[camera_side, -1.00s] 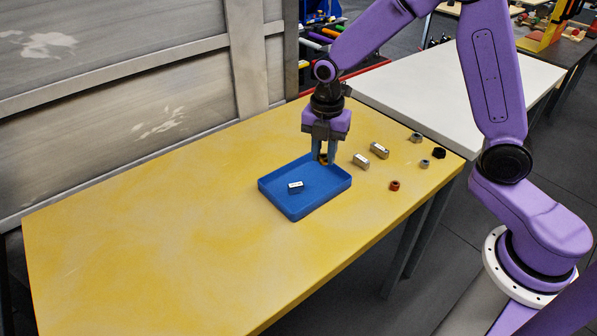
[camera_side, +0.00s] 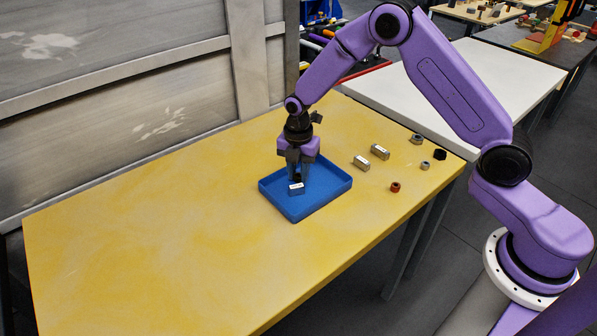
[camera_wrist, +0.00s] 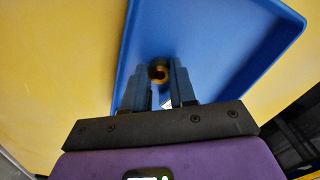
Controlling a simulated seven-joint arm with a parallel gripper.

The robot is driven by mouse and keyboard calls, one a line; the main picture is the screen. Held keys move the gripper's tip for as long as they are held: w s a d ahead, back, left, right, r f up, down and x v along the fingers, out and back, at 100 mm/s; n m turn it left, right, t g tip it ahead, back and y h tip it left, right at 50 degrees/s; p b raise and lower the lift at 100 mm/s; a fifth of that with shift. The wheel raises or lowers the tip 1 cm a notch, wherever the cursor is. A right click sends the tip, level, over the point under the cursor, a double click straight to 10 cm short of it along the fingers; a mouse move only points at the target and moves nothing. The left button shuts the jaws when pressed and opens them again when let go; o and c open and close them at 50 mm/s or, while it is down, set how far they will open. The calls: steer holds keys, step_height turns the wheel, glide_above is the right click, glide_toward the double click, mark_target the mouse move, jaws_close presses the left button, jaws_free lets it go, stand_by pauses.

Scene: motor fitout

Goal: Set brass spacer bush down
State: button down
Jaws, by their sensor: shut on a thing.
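The brass spacer bush (camera_wrist: 158,72) shows in the wrist view as a round, gold-coloured ring between my fingertips. My gripper (camera_wrist: 158,88) is shut on it; in the side view my gripper (camera_side: 297,175) is over the left part of the blue tray (camera_side: 330,198). The bush is hidden in the side view behind the fingers and a metal block. Whether the bush touches the tray floor I cannot tell. The blue tray also fills the middle of the wrist view (camera_wrist: 230,45).
A grey metal block (camera_side: 296,188) with a white top lies in the tray by my fingers. Right of the tray on the yellow table (camera_side: 150,230) are two similar blocks (camera_side: 361,162), (camera_side: 380,151), a red-brown bush (camera_side: 395,187), grey nuts (camera_side: 417,139) and a black nut (camera_side: 440,154). The tray's right half is clear.

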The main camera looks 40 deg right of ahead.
mark_target(298, 175)
steer(key=shift+f, duration=0.3)
steer(key=c, duration=0.9)
jaws_free()
step_height(298, 175, up, 12)
steer(key=s+a+r+m, duration=0.1)
steer(key=s+r+m, duration=0.2)
steer(key=s, duration=0.5)
steer(key=s+a+r+m, duration=0.2)
steer(key=s+r, duration=0.1)
steer(key=s, duration=0.5)
steer(key=s+d+m, duration=0.2)
steer(key=s, duration=0.4)
steer(key=s+d+m, duration=0.2)
steer(key=s+d, duration=0.1)
steer(key=s, duration=0.4)
steer(key=s+d+m, duration=0.2)
steer(key=s, duration=0.4)
steer(key=shift+s+d+r, duration=0.15)
steer(key=shift+s+d, duration=0.2)
